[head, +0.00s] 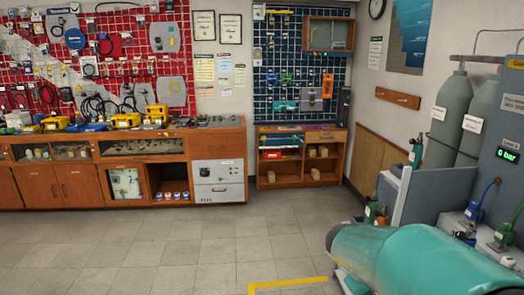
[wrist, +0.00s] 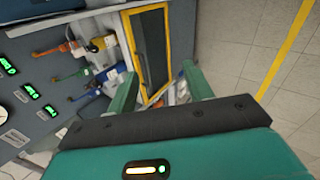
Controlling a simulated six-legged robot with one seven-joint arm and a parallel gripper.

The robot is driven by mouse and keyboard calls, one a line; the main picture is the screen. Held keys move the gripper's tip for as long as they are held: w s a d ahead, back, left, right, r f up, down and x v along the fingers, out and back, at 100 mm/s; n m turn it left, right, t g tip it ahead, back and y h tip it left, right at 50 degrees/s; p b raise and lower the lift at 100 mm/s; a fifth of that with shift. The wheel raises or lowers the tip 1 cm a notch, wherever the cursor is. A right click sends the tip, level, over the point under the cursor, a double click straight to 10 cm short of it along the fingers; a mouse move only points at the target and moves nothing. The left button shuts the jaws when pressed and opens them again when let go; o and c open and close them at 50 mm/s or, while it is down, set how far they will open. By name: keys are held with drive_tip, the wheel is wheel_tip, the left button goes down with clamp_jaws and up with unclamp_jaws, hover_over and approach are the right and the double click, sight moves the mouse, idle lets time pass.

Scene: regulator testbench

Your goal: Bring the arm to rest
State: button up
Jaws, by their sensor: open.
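My gripper (wrist: 160,70) shows in the wrist view as two green fingers spread apart, with nothing held between them. Beyond the fingers is a dark panel with a yellow frame (wrist: 166,50), and a grey testbench panel (wrist: 35,50) is at the left. I cannot tell how far the fingers are from these. In the head view my teal arm (head: 420,255) lies across the lower right, and the gripper itself does not show there.
The grey bench with a green "0 bar" display (head: 508,154) and grey gas cylinders (head: 447,118) stands at the right. Wooden cabinets (head: 75,185) line the back wall. The tiled floor (head: 200,230) is clear, with a yellow line (head: 290,284) near the arm.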

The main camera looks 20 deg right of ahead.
drive_tip(key=s+a+r+t+y, duration=0.2)
drive_tip(key=a, duration=0.6)
drive_tip(key=s+a+r+t+y, duration=0.2)
drive_tip(key=a+y, duration=0.1)
drive_tip(key=a, duration=0.5)
drive_tip(key=s+a+r+t+y, duration=0.2)
drive_tip(key=a+r, duration=0.1)
drive_tip(key=a, duration=0.6)
drive_tip(key=shift+s+t+y, duration=0.25)
drive_tip(key=shift+t+y, duration=0.05)
drive_tip(key=shift+c, duration=0.4)
drive_tip(key=shift+c, duration=1.2)
drive_tip(key=shift+d, duration=0.1)
drive_tip(key=shift+d, duration=0.1)
